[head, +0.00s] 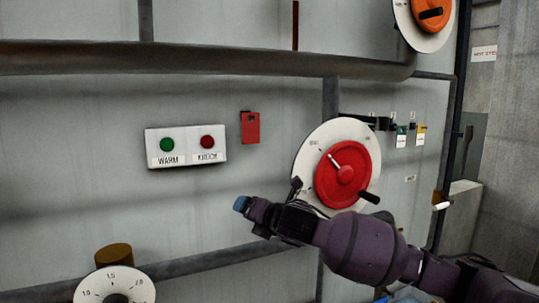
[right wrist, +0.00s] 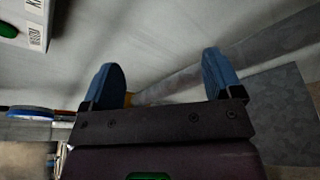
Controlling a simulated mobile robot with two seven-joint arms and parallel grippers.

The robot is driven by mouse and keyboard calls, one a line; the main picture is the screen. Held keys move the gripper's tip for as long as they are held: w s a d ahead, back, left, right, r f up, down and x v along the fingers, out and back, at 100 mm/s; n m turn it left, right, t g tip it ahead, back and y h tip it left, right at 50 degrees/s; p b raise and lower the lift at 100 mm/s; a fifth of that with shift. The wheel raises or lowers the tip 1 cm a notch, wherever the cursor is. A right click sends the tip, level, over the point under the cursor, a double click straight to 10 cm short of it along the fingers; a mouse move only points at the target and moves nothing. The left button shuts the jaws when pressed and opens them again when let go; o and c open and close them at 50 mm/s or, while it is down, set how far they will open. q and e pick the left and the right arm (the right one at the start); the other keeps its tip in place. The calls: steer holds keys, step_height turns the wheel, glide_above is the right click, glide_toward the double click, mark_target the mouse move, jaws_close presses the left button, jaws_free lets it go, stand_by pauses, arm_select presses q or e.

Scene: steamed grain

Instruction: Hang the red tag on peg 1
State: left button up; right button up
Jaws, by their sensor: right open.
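A red tag (head: 250,128) hangs flat against the grey wall, with a small black piece at its top, just right of the button box. A dark peg rail (head: 368,122) is on the wall further right, above the red handwheel. The peg labels are too small to read, so I cannot tell which is peg 1. My right gripper (head: 242,204) is below the red tag, apart from it. In the right wrist view it is open and empty (right wrist: 163,80). My left gripper is not in view.
A white button box (head: 187,158) with green and red buttons is left of the tag. A red handwheel on a white dial (head: 305,165) stands close to my right arm. A thick pipe (head: 200,60) crosses above. A gauge dial (head: 90,288) is at lower left.

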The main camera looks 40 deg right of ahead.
mark_target(251, 128)
steer(key=s+d+r+n+t+h, duration=0.1)
steer(key=d+r+n+h, duration=0.15)
steer(key=r, duration=0.85)
steer(key=s+d+r+n+t+h, duration=0.1)
steer(key=r+n, duration=0.2)
steer(key=r, duration=0.7)
steer(key=p+x, duration=0.1)
steer(key=x, duration=1)
steer(key=shift+w+a+r, duration=0.1)
steer(key=c, duration=0.9)
steer(key=o, duration=0.9)
steer(key=c, duration=1)
steer(key=shift+r+p, duration=0.15)
steer(key=shift+p, duration=0.2)
